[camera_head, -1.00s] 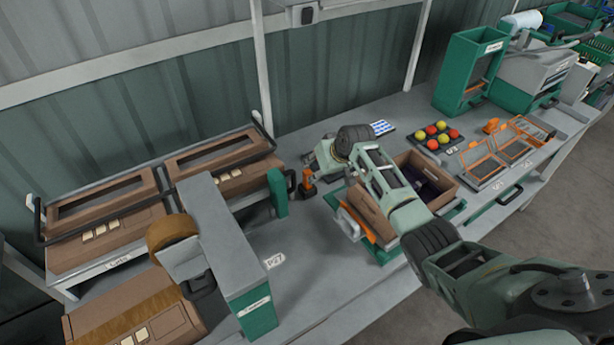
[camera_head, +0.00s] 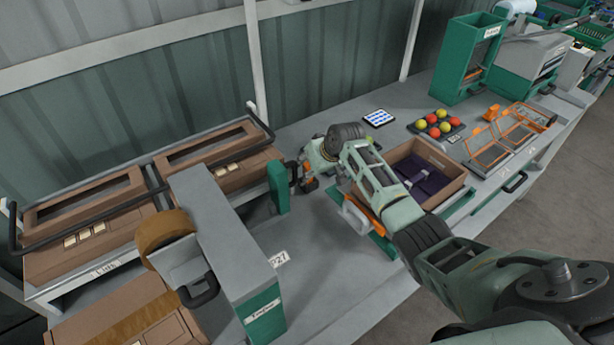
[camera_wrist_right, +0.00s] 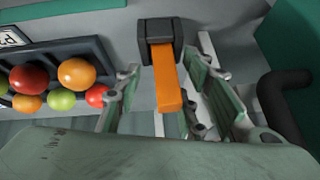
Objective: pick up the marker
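An orange bar with a dark grey block at its far end, which appears to be the marker (camera_wrist_right: 167,80), lies between the fingers of my right gripper (camera_wrist_right: 165,95) in the right wrist view. The fingers are apart, with a visible gap to the left of the orange part; the right finger is closer to it. In the head view my right gripper (camera_head: 312,172) is low over the bench, beside the green post, and mostly hides the orange and dark item. My left gripper is not in view.
A green post (camera_head: 278,188) and a dark handle stand close left of the right gripper. A brown box (camera_head: 455,186) with purple contents is to the right. Bare bench is in front.

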